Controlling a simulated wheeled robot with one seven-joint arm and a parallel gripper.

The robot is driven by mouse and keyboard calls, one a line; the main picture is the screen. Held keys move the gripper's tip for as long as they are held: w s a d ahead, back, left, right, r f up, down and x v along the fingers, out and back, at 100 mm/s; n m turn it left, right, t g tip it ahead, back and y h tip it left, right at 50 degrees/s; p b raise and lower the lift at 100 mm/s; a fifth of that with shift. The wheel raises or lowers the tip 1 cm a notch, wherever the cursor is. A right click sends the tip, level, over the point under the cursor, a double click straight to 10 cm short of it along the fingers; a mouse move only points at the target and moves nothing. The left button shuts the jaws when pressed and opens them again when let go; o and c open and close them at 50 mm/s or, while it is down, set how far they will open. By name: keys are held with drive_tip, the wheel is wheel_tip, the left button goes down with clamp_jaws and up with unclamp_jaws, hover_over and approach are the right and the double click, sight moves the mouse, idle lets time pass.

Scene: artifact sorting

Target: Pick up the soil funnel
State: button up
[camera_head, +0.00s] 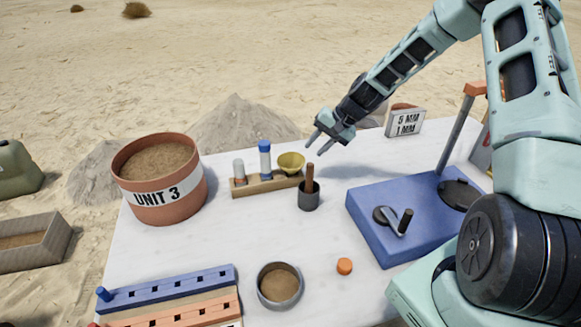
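The soil funnel appears to be the small yellow cone-shaped bowl (291,162) at the right end of a wooden rack (252,188) on the white table. My gripper (317,146) hangs above the table, to the right of the funnel and a little higher in the picture. Its two fingers point down and left and stand apart with nothing between them. The funnel's lower part is hidden by the rack.
The rack also holds a blue-capped tube (265,158) and a grey-capped one (239,171). A dark cup (309,199) with a brown handle stands just in front. A UNIT 3 bucket (160,197) is left; a blue box (375,224) is right.

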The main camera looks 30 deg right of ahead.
sight(303, 161)
drive_tip(key=shift+p+x, duration=0.75)
drive_tip(key=shift+x, duration=3.15)
drive_tip(key=shift+d, duration=0.1)
clamp_jaws()
